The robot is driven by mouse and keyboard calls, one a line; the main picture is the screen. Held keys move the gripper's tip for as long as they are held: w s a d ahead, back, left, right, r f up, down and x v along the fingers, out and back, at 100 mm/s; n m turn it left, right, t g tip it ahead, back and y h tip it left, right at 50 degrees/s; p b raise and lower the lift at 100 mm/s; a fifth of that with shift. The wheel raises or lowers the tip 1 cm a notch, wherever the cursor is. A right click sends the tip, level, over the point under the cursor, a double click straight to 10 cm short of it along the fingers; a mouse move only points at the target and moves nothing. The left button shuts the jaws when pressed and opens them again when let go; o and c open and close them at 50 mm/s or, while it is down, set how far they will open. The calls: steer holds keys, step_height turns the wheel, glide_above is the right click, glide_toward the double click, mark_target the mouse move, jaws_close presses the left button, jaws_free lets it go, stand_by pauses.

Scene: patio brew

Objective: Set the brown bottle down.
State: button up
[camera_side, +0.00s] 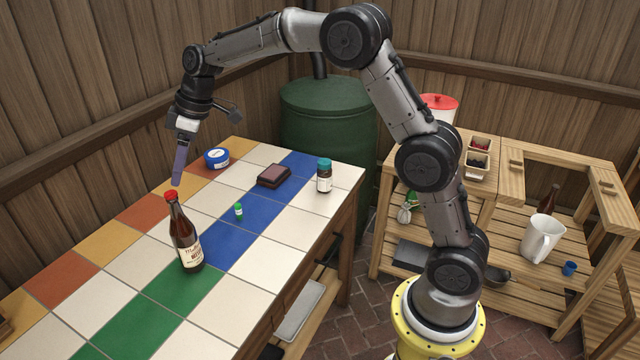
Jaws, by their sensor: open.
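The brown bottle (184,238) has a red cap and a cream label. It stands upright on the tiled table (122,263), on or near the edge between green, blue and white tiles. My gripper (175,183) is open and empty. It points down in the picture just above the bottle's red cap, seemingly apart from it. The gap in depth between them is hard to tell from this one view. The fingers show edge-on, so the space between them is hidden.
A small green-capped vial (239,210), a blue round tin (217,158), a dark red box (274,176) and a teal-capped jar (324,176) stand on the table. A wooden bench (510,200) with a white pitcher (541,238) is at right.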

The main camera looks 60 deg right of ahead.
steer(key=s+d+r+m+t+h, duration=0.15)
steer(key=s+r, duration=0.25)
steer(key=s, duration=0.7)
steer(key=s+r+m+g, duration=0.15)
steer(key=s+r, duration=0.25)
steer(key=s, duration=0.6)
steer(key=s+f+m+t, duration=0.1)
steer(key=s+f+m, duration=0.1)
steer(key=s, duration=0.6)
steer(key=s+d+f+m+t+h, duration=0.1)
steer(key=s+f+m, duration=0.1)
steer(key=s, duration=0.7)
steer(key=shift+s+d+f, duration=0.2)
steer(key=shift+d+f, duration=0.05)
steer(key=shift+f, duration=0.3)
